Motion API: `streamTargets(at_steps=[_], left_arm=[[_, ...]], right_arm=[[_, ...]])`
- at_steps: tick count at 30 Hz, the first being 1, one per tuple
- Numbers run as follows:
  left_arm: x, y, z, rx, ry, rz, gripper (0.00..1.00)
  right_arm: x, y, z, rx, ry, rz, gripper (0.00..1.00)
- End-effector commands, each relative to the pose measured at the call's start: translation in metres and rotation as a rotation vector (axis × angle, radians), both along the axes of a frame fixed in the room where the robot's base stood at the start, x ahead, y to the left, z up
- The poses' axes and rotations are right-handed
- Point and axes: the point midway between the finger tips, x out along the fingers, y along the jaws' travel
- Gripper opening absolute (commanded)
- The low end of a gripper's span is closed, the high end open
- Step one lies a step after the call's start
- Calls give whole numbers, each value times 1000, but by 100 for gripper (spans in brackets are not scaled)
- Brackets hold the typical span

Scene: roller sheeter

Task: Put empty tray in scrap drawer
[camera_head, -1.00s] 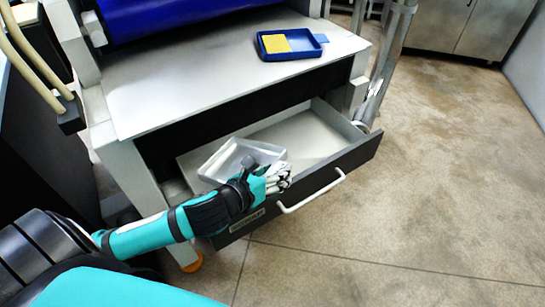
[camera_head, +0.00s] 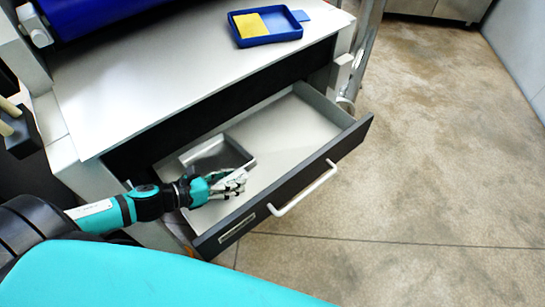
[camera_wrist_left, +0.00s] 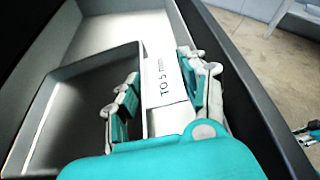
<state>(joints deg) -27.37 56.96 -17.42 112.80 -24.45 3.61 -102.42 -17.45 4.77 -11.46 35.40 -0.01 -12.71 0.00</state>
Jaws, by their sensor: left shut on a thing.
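The empty tray (camera_head: 218,152), grey and shallow, is inside the open scrap drawer (camera_head: 300,118), in its left part. It looks level; whether it touches the drawer floor I cannot tell. My left gripper (camera_head: 230,183) is shut on the tray's near edge. In the left wrist view my left gripper (camera_wrist_left: 155,95) has fingers on both sides of the tray's labelled edge, and the tray's inside (camera_wrist_left: 85,110) is bare. At that view's right edge, part of my right gripper (camera_wrist_left: 307,134) shows outside the drawer; its jaws are unclear.
The drawer has a dark front with a white handle (camera_head: 305,190). Above it is a metal worktop (camera_head: 180,75) with a blue tray (camera_head: 282,27) holding a yellow piece. The drawer's right part is empty. The floor (camera_head: 430,140) to the right is clear.

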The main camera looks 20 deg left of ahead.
Motion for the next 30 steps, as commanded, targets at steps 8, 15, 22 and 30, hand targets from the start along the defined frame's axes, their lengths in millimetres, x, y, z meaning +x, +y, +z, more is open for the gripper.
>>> streamTargets(at_steps=[8, 15, 22, 30], left_arm=[[39, -26, 4, -1, -6, 1, 3], [75, -51, 5, 0, -7, 0, 3], [110, -76, 3, -2, -4, 2, 3], [119, -84, -14, 0, 3, 3, 3]], right_arm=[[-4, -2, 7, -3, 6, 0, 40], [9, 0, 16, 1, -14, -1, 40], [9, 6, 23, 8, -15, -3, 40], [8, 8, 21, 10, -13, -3, 40]])
